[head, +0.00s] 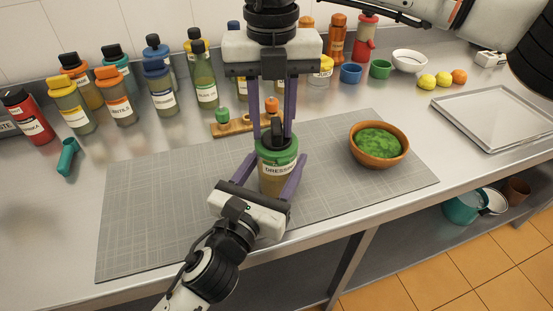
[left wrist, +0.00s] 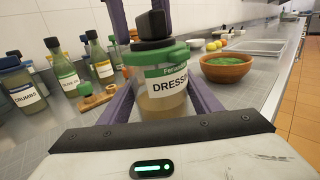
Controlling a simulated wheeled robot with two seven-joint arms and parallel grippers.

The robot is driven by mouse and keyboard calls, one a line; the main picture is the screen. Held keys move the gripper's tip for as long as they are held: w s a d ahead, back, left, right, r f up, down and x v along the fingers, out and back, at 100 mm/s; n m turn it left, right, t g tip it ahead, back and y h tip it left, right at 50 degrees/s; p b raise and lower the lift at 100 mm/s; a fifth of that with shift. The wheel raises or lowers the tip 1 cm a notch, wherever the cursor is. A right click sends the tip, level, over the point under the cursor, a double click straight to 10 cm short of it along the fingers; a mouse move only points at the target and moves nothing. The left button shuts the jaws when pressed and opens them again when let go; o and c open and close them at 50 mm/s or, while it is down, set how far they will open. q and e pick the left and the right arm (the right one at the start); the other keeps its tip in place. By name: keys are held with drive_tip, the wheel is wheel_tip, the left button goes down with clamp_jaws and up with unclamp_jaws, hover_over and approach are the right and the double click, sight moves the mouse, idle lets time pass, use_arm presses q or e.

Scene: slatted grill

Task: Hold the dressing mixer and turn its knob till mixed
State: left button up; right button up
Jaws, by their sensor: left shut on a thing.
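The dressing mixer (head: 277,172) is a clear jar with a green lid band, a label reading DRESSING, tan contents and a black knob (head: 276,128) on top. It stands upright on the grey mat. My left gripper (head: 277,165) is shut on the jar's body from the front, one purple finger on each side. The left wrist view shows the jar (left wrist: 160,95) between these fingers, with the knob (left wrist: 152,25) above. My right gripper (head: 273,137) points down from above. Its fingers stand on both sides of the knob, with a gap visible, so it looks open.
A brown bowl of green food (head: 379,144) stands right of the mixer on the grey mat (head: 150,215). Several sauce bottles line the back left. A metal tray (head: 492,118) lies at the right. The mat's left part is clear.

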sight(274, 123)
drive_tip(key=shift+d+r, duration=0.15)
drive_tip(key=shift+r, duration=2.6)
drive_tip(key=shift+d+r+n, duration=0.15)
drive_tip(key=shift+r+n, duration=0.15)
drive_tip(key=shift+r, duration=0.2)
drive_tip(key=shift+f, duration=3.55)
drive_tip(key=shift+f, duration=0.1)
drive_tip(key=shift+c, duration=0.7)
